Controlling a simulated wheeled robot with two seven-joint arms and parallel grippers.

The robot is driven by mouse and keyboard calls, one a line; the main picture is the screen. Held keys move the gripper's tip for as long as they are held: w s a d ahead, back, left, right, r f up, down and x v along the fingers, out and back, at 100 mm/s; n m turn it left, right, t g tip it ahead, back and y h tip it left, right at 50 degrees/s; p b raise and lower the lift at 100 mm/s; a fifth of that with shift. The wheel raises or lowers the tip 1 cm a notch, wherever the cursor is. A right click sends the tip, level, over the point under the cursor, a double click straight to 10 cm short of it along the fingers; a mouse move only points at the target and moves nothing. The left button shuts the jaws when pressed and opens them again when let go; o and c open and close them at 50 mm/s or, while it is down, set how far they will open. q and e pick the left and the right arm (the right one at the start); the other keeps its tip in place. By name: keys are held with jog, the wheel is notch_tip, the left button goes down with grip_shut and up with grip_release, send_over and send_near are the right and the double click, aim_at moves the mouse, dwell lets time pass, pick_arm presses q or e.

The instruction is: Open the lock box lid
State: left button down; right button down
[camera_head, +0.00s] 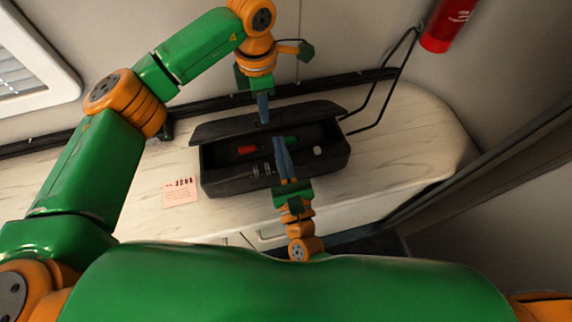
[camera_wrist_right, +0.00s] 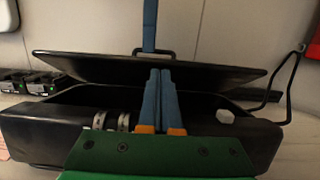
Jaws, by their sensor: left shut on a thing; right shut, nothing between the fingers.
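The black lock box (camera_head: 222,178) stands on the counter, and its lid (camera_head: 222,128) is raised and tilted back, with the inside showing. In the right wrist view the lid (camera_wrist_right: 90,66) stands above the box body (camera_wrist_right: 40,130), with a dark handle (camera_wrist_right: 168,53) at its far edge. My left gripper (camera_head: 264,118) is shut on the lid handle from above; its blue fingers also show in the right wrist view (camera_wrist_right: 149,40). My right gripper (camera_head: 282,145) is shut and empty, its blue fingertips (camera_wrist_right: 160,75) reaching over the box opening, close to the lid's near edge. Whether they touch the lid is unclear.
Inside the box are a red item (camera_head: 247,150), a green item (camera_head: 292,139) and a white item (camera_head: 318,151). Number dials (camera_wrist_right: 112,121) sit on its front. A pink note (camera_head: 180,192) lies left of it. A wire frame (camera_head: 385,90) stands at right; the counter's right end is clear.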

pick_arm(q)
jog(key=shift+a, duration=0.1)
pick_arm(e)
jog(key=shift+w+a, duration=0.1)
jog(key=shift+w, duration=0.2)
